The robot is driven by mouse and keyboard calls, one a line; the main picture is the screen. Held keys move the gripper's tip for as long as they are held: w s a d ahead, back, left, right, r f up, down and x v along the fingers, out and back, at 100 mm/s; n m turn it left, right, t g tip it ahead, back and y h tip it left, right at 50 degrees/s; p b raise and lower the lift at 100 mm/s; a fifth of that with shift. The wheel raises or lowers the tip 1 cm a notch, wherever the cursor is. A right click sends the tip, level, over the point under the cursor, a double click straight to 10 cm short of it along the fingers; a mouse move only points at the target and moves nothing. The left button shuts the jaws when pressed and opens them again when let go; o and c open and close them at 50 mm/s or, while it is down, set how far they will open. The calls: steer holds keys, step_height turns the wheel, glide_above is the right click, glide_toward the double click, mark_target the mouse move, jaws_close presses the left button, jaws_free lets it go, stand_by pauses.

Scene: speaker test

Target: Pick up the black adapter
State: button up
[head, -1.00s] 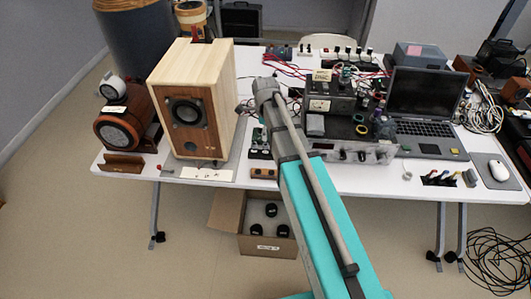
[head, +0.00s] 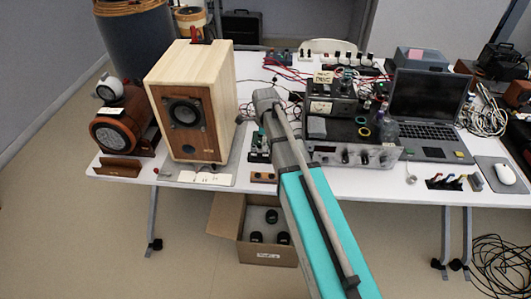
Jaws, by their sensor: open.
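I cannot pick out the black adapter with certainty. Small dark plugs sit along the power strip (head: 350,60) at the back of the table, too small to identify. My arm reaches from the bottom of the head view over the table's front edge, its far end just right of the wooden speaker. My gripper does not show; the far end of the arm seems to hide it.
The large wooden speaker (head: 219,100) stands left of my arm. Electronic equipment (head: 340,153) and an open laptop (head: 425,105) stand to its right. A cardboard box (head: 228,215) is under the white table (head: 405,192). A mouse (head: 504,174) lies at the right.

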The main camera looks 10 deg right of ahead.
mark_target(266, 153)
steer(key=shift+f, duration=0.15)
steer(key=shift+w+d+f+b, duration=0.1)
steer(key=shift+w+f+b, duration=0.05)
steer(key=shift+f+b, duration=2.4)
steer(key=shift+r, duration=0.1)
jaws_close()
